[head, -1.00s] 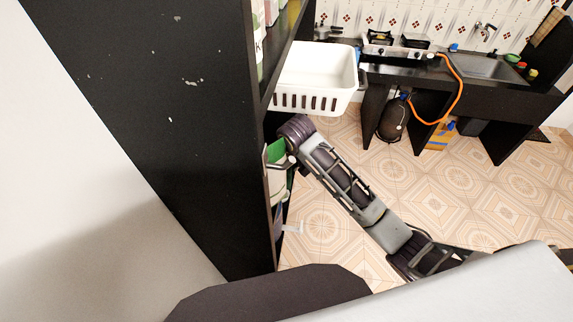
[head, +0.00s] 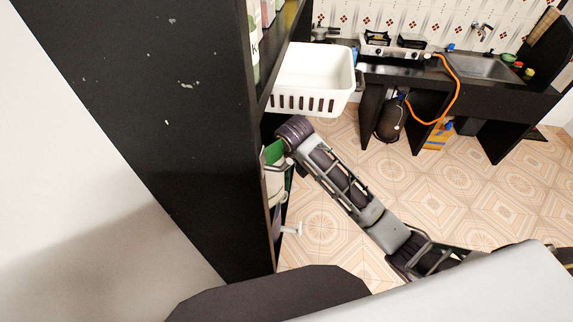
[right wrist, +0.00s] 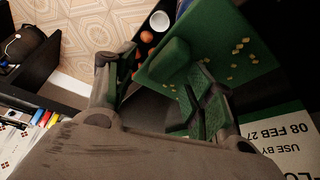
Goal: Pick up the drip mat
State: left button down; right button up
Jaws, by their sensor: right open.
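I cannot pick out the drip mat for certain in either view. A green item with yellowish spots (right wrist: 225,48) lies just beyond my right gripper (right wrist: 160,82) in the right wrist view. A green patch also shows at the shelf opening in the head view (head: 275,152). My right gripper is open. One finger is left of a green block-like part and the other overlaps the green item in the picture; contact is unclear. In the head view my right arm reaches to the shelf's side, and its fingers are hidden there. My left gripper is not in view.
A black shelf unit (head: 170,110) stands close on the left. A white basket (head: 312,80) sits above my right wrist. A white carton with date print (right wrist: 285,145) is beside the gripper. A white cup (right wrist: 159,21) and brown round items (right wrist: 146,38) lie beyond. The tiled floor (head: 450,195) is open.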

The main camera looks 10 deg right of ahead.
jog(key=shift+v, duration=3.7)
